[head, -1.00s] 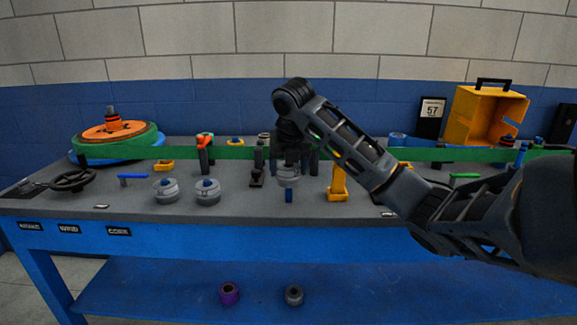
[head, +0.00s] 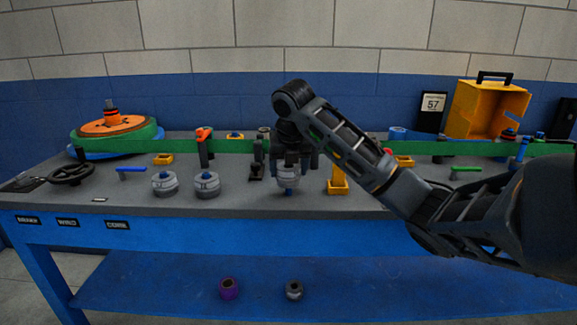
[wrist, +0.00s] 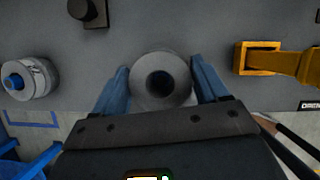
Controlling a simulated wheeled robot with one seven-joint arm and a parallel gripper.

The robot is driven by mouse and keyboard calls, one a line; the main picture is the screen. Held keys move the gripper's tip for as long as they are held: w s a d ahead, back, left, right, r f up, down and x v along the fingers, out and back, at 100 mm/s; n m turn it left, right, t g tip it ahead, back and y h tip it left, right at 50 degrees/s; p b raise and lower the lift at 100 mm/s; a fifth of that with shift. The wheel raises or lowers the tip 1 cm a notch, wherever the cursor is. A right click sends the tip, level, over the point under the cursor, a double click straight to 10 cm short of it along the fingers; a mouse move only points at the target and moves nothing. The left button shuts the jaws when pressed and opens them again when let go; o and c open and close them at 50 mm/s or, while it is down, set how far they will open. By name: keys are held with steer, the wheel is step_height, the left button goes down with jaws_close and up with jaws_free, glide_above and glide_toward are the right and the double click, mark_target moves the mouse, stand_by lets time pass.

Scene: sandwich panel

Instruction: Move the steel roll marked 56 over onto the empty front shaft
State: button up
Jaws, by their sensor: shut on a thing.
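My gripper (head: 289,163) is shut on a grey steel roll (head: 288,174), with one finger on each side of it. The wrist view shows the roll (wrist: 161,80) upright between the blue fingers (wrist: 160,85), its dark bore facing up. No number is legible on it. The blue front shaft (head: 288,192) shows as a short stub directly under the roll. Its top is hidden, so I cannot tell whether it has entered the bore. Two similar rolls sit on blue shafts to the left, one at the far left (head: 165,183) and one nearer (head: 207,184).
A yellow bracket (head: 338,185) stands close right of the held roll, and a black post (head: 257,170) stands behind left. A green band (head: 230,147) runs across behind. A handwheel (head: 72,174) is at the left. Purple (head: 230,288) and grey (head: 294,290) rolls lie on the lower shelf.

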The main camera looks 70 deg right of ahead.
steer(key=shift+f+b, duration=0.9)
steer(key=shift+f, duration=0.65)
steer(key=o, duration=1.3)
step_height(320, 180, up, 10)
steer(key=p, duration=0.8)
steer(key=shift+r, duration=0.25)
